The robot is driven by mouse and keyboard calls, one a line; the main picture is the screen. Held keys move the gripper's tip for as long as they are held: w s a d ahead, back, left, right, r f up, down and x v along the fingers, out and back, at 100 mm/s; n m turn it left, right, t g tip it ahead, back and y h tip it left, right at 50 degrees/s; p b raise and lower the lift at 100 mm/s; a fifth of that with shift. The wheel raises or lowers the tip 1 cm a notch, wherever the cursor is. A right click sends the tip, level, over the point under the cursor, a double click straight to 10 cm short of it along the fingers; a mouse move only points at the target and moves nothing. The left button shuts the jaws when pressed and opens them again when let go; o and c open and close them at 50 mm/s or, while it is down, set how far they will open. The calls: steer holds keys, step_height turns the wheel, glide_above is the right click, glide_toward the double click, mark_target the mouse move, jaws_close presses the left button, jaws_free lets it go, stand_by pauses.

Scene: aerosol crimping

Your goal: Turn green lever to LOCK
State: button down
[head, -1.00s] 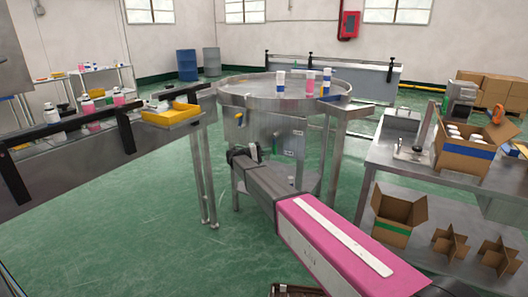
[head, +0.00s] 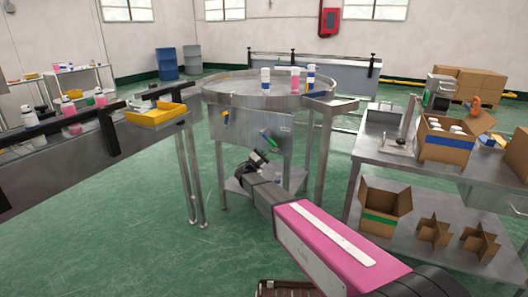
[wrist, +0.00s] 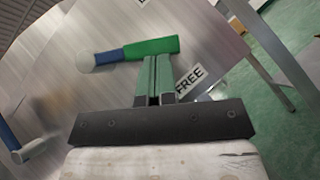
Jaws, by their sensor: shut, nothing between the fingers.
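The green lever (head: 269,139) is on the metal front panel under the round table. In the wrist view the green lever (wrist: 150,47) lies nearly level, its green grip to the right and a blue part and pale round end to the left. A label reading FREE (wrist: 188,80) is just below its right end. My gripper (head: 257,157) is just below the lever in the head view. In the wrist view my gripper (wrist: 154,60) is shut and empty, its tips right at the lever's lower edge; I cannot tell whether they touch. No LOCK label is readable.
A second, blue-handled lever (wrist: 14,140) is at the left of the wrist view. The round table (head: 235,99) carries several bottles. A conveyor with a yellow tray (head: 155,116) is on the left, a bench with boxes (head: 455,145) on the right. Green floor lies open in front.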

steer(key=shift+s+d+r, duration=0.2)
steer(key=shift+d+r, duration=0.3)
steer(key=shift+s+d+r, duration=0.15)
steer(key=shift+d+r, duration=0.3)
steer(key=shift+s+d+r, duration=0.1)
steer(key=shift+d+r, duration=0.15)
steer(key=shift+r, duration=0.2)
steer(key=shift+s+d+r, duration=0.1)
steer(key=shift+d+r, duration=0.1)
steer(key=shift+r, duration=0.35)
glide_toward(274, 143)
steer(key=s+d+f, duration=0.3)
steer(key=d+f, duration=0.1)
steer(key=f, duration=0.1)
steer(key=shift+s, duration=0.1)
steer(key=shift+a, duration=0.1)
